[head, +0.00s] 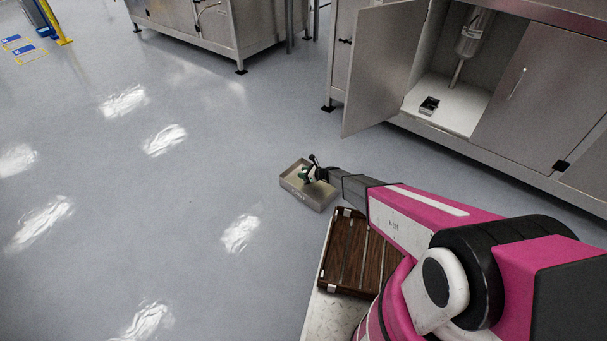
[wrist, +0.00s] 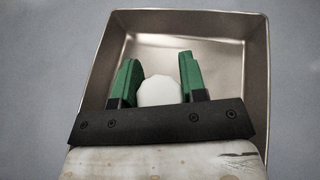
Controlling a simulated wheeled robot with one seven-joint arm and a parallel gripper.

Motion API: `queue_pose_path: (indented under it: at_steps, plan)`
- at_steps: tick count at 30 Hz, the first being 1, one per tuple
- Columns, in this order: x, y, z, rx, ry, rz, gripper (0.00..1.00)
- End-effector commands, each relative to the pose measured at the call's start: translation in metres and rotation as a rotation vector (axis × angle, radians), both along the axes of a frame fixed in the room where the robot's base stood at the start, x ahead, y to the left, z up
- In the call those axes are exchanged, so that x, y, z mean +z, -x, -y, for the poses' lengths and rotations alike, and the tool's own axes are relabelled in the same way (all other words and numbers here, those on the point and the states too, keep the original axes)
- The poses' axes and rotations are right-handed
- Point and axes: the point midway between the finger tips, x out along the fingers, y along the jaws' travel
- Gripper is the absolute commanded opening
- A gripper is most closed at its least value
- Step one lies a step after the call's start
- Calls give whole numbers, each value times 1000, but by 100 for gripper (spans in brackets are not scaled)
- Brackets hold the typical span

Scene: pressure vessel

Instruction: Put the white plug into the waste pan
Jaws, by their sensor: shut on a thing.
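The waste pan (head: 309,197) is a shallow open metal tray on the floor in the head view. In the wrist view the pan (wrist: 255,75) fills most of the picture, and its visible floor is bare. My gripper (head: 307,174) is over the pan in the head view. In the wrist view my gripper (wrist: 158,75) has green fingers on both sides of the white plug (wrist: 158,92), a rounded white piece, and is shut on it. The plug's lower part is hidden behind the black gripper bar. I cannot tell how high the plug is above the pan floor.
A steel cabinet with an open door (head: 381,65) stands behind the pan. A small dark item (head: 429,105) lies inside it under a vertical cylinder (head: 474,35). A brown slatted board (head: 352,252) is beside my arm. The floor to the left is clear.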

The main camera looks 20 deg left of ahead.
Motion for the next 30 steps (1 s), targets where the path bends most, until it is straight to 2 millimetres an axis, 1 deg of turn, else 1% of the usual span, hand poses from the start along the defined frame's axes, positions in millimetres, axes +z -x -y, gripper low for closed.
queue_pose_path:
  at_steps: [4, 9, 10, 11, 12, 20, 23, 26, 30]
  plan:
    - [1, 0, 0, 0, -1, 0, 4]
    - [-3, 0, 0, 0, -1, 0, 4]
    - [-2, 0, 0, 0, 0, 0, 49]
    - [-2, 0, 0, 0, 0, 0, 58]
    - [-2, 0, 0, 0, 0, 0, 64]
    - [-2, 0, 0, 0, 0, 0, 64]
    - [3, 1, 1, 0, 0, 0, 64]
    - [7, 4, 12, -1, 0, 0, 64]
    - [18, 9, 37, -3, 1, 0, 64]
